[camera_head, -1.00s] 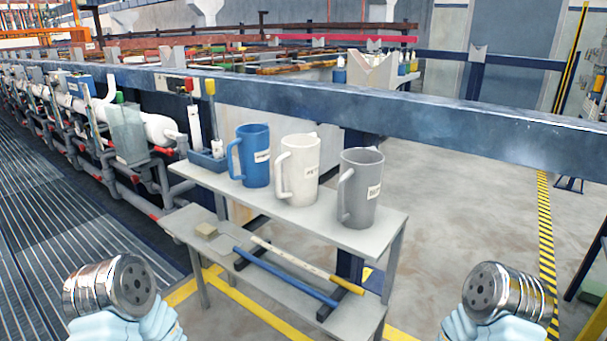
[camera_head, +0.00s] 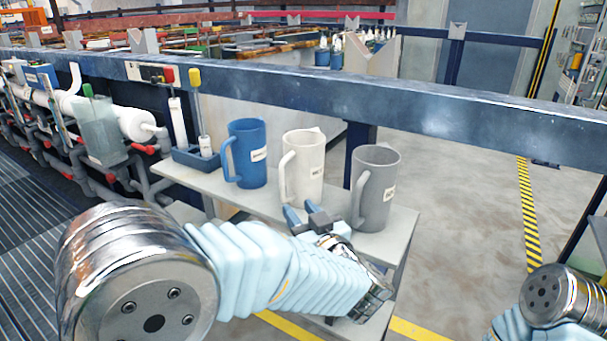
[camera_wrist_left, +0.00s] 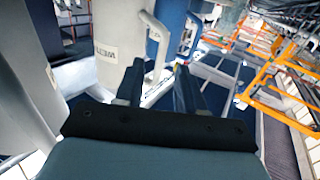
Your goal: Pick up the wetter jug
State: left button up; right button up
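The white jug (camera_head: 306,172) stands upright on the shelf top between two other jugs, its handle on its left side. In the left wrist view the white jug (camera_wrist_left: 105,22) bears a label that seems to read "WETTER", and its handle shows just beyond and between my fingertips. My left gripper (camera_head: 305,213) is open and empty, just in front of the white jug's lower part; it also shows in the left wrist view (camera_wrist_left: 158,78). No contact is visible. My right gripper is out of view; only part of that arm shows at lower right.
The grey jug (camera_head: 376,190) stands close to the right of my left gripper. The blue jug (camera_head: 247,150) stands left of the white one. A blue tray (camera_head: 192,158) sits at the shelf's (camera_head: 398,238) left end. A blue beam (camera_head: 420,105) runs behind.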

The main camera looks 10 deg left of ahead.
aim_at(284, 193)
pick_arm(q)
jog(key=x, duration=0.9)
jog(key=shift+s+a+p, duration=0.15)
jog(key=shift+p, duration=0.2)
jog(key=shift+c, duration=0.3)
grip_shut()
